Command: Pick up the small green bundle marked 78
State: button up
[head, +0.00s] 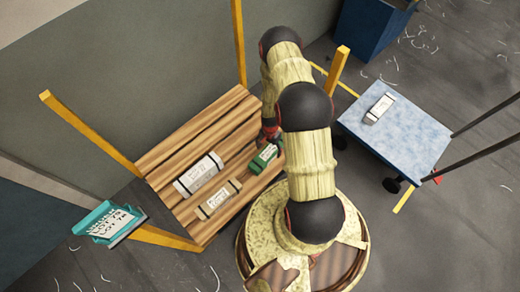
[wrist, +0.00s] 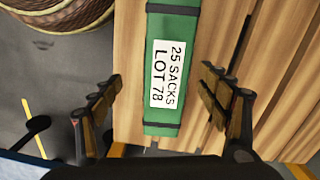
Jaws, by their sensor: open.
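The green bundle (head: 263,157) lies on the slatted wooden platform (head: 213,122), near its right side and close to my arm. My gripper (wrist: 158,92) is open and empty, with one finger on each side of the bundle in that picture. I cannot tell how far the fingers are above it. In the head view my gripper (head: 269,130) is small and partly hidden by my arm.
A white bundle (head: 199,175) and a tan bundle (head: 217,199) lie on the platform to the left. Yellow posts (head: 90,133) stand at its corners. A teal labelled tray (head: 108,223) is at left. A blue-topped cart (head: 405,137) at right carries another white bundle (head: 380,108).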

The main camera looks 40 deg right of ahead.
aim_at(269, 152)
jog(key=shift+w+d+f+m+t, duration=0.1)
jog(key=shift+w+d+m+t, duration=0.2)
jog(key=shift+w, duration=0.3)
jog(key=shift+w+d+m, duration=0.1)
jog(key=shift+w+m, duration=0.1)
jog(key=shift+m, duration=0.1)
notch_tip(269, 152, down, 3)
jog(key=shift+r+b, duration=0.2)
jog(key=shift+b, duration=0.3)
jog(key=f+b, duration=0.2)
jog(key=f, duration=0.1)
jog(key=f+b, duration=0.1)
jog(key=f, duration=0.1)
jog(key=shift+s+f, duration=0.1)
jog(key=shift+s, duration=0.25)
jog(key=shift+c, duration=1.4)
jog(key=c, duration=1.4)
